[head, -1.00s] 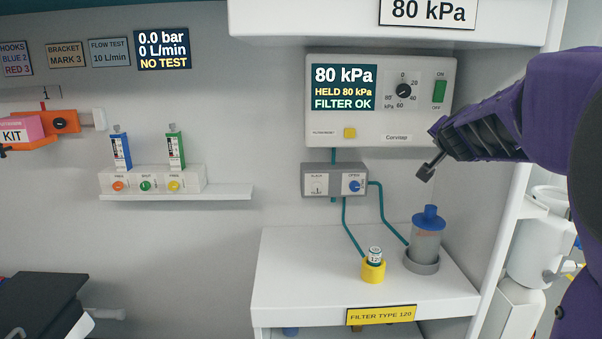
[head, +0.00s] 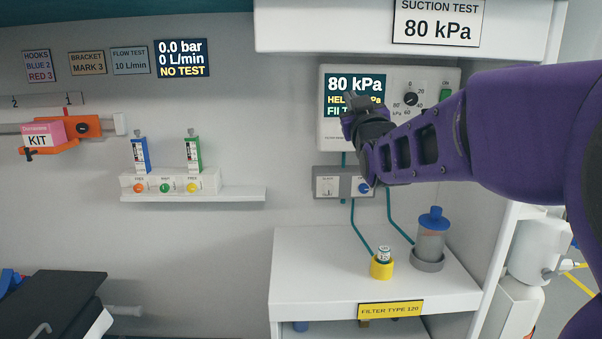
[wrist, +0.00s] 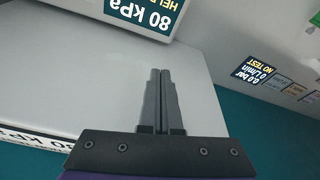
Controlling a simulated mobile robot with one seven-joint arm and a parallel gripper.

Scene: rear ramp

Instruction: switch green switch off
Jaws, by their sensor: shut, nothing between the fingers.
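The green switch (head: 446,95) is on the right side of the white suction panel (head: 450,76), under an "ON" label. My arm covers the panel's lower right, so the "OFF" label is hidden, and I cannot tell which way the switch is pressed. My gripper (head: 352,98) is in front of the panel's display, to the left of the switch and apart from it. In the wrist view my gripper (wrist: 160,72) is shut with nothing between the fingers. The wrist view is upside down and shows the display (wrist: 140,12) but not the switch.
A pressure gauge (head: 411,99) sits between display and switch. A grey valve box (head: 327,187) is below the panel. A blue-capped canister (head: 431,240) and a small vial in a yellow holder (head: 381,268) stand on the shelf below. An overhead cabinet (head: 330,30) juts out above.

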